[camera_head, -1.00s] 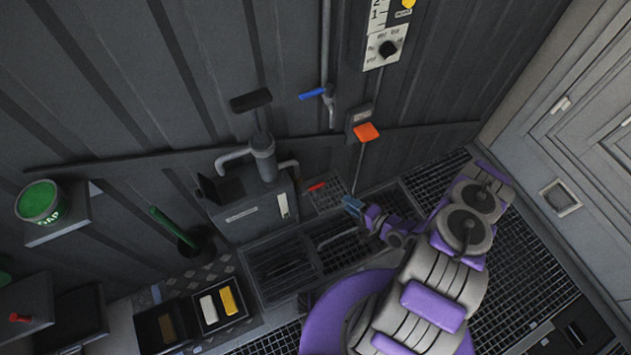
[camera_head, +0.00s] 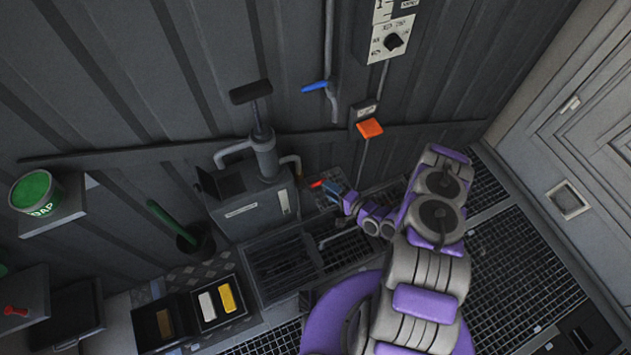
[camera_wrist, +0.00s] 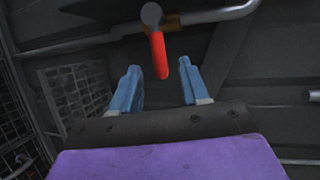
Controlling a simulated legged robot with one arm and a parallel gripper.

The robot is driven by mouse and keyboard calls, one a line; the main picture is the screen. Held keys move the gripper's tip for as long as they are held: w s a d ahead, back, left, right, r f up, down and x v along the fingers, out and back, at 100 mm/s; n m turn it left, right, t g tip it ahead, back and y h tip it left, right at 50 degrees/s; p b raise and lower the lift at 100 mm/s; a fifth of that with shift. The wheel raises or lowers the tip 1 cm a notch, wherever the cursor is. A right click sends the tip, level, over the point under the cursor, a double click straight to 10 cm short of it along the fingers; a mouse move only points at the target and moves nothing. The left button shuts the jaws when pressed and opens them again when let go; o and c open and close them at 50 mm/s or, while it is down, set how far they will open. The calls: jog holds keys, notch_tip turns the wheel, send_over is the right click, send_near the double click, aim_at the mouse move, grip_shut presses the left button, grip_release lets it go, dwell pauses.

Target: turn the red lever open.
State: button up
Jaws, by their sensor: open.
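The red lever (camera_wrist: 160,54) is in the upper middle of the wrist view, hanging from a grey round pivot on a pipe. My gripper (camera_wrist: 158,84) is open, with its two blue fingers spread apart. The lever's lower end lies between the lines of the two fingers, a little beyond or level with their tips; I cannot tell the exact depth. In the head view the red lever (camera_head: 317,184) is small, right of the grey pump box. My blue gripper (camera_head: 338,190) is just right of it. Nothing is held.
The grey pump box (camera_head: 250,212) with its pipes stands left of the lever. A blue handle (camera_head: 314,87) and an orange part (camera_head: 370,128) are on the wall above. A metal pipe (camera_wrist: 215,14) runs behind the lever. Floor grating (camera_head: 500,260) lies to the right.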

jog(key=b+x, duration=0.2)
jog(key=x, duration=0.5)
jog(key=shift+w+a, duration=0.25)
jog(key=shift+a, duration=0.1)
grip_shut()
